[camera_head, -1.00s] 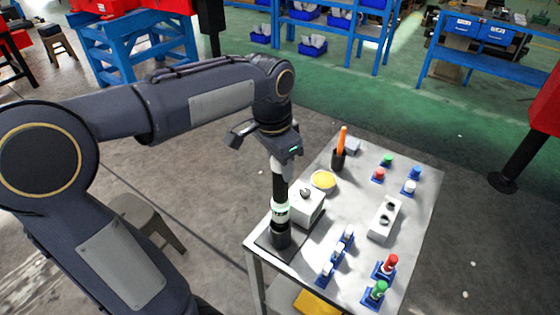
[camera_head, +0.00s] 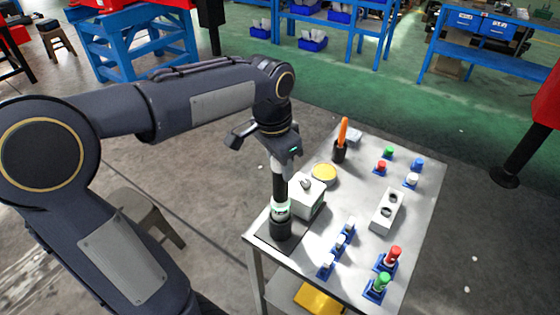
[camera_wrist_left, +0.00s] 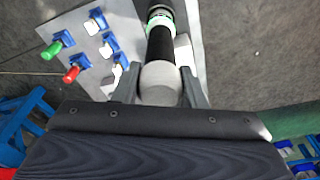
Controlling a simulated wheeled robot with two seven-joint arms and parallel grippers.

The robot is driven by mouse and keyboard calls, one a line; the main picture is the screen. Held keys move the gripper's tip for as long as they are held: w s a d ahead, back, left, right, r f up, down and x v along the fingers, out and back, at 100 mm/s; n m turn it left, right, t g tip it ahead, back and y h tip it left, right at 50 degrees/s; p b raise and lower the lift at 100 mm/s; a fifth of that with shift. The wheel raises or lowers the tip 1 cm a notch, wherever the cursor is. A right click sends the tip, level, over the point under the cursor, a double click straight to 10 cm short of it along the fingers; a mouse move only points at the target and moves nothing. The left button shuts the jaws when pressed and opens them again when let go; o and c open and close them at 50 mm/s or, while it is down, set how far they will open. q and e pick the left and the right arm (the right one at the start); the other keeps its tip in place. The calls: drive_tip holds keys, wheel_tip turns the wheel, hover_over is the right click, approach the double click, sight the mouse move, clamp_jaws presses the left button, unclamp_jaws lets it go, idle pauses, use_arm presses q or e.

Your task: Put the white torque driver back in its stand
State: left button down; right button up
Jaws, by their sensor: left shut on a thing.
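The torque driver (camera_head: 279,188) stands upright, with a pale grey-white top, a black shaft and a white collar with a green ring. Its lower end meets a black cylindrical stand (camera_head: 280,229) on a dark base plate at the table's near left corner. I cannot tell how deep it sits in the stand. My left gripper (camera_head: 276,155) is shut on the driver's top from above. In the left wrist view its fingers (camera_wrist_left: 165,88) lie on both sides of the rounded pale top (camera_wrist_left: 160,84). My right gripper is not in view.
A white box (camera_head: 304,200) stands close to the driver's right on the grey table (camera_head: 350,185). Nearby are a yellow-topped round dish (camera_head: 324,174), an orange-handled tool (camera_head: 343,130), a white two-hole block (camera_head: 386,211) and several small coloured pieces on blue bases.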

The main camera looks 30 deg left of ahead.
use_arm(q)
drive_tip(key=shift+f+b, duration=0.95)
drive_tip(key=shift+f, duration=0.4)
drive_tip(key=c, duration=0.8)
unclamp_jaws()
drive_tip(key=r+p, duration=0.4)
drive_tip(key=r, duration=0.1)
drive_tip(key=shift+s+a, duration=0.1)
drive_tip(key=shift+s, duration=0.2)
